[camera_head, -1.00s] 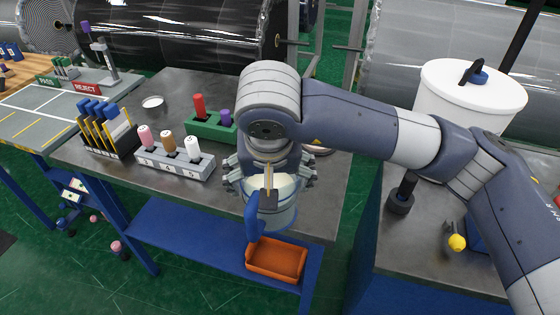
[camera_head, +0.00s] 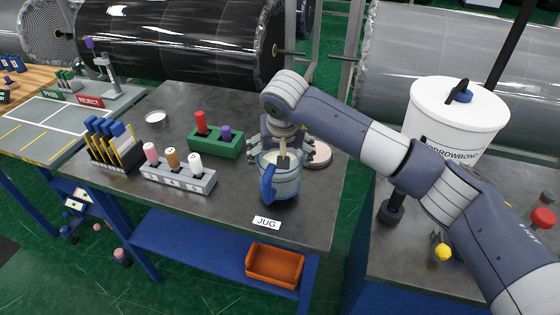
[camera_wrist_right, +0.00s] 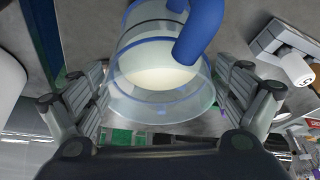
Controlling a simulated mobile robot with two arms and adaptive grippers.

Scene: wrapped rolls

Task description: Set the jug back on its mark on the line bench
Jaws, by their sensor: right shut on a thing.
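The clear jug (camera_head: 285,187) has a blue handle (camera_head: 267,184) and pale liquid inside. My right gripper (camera_head: 281,153) is shut around its upper part, from the far side. In the right wrist view, the jug (camera_wrist_right: 160,95) sits between both fingers, with its blue handle toward the top. The jug looks roughly upright over the line bench (camera_head: 225,218). I cannot tell whether its base touches the top. A white JUG label (camera_head: 267,223) lies near the bench's front edge, just in front of the jug. My left gripper is not in view.
A round pale disc (camera_head: 318,154) lies right behind the jug. To the left are a grey numbered rack with bottles (camera_head: 179,177) and a green block (camera_head: 215,142). An orange bin (camera_head: 274,264) sits on the lower blue shelf. The bench right of the jug is clear.

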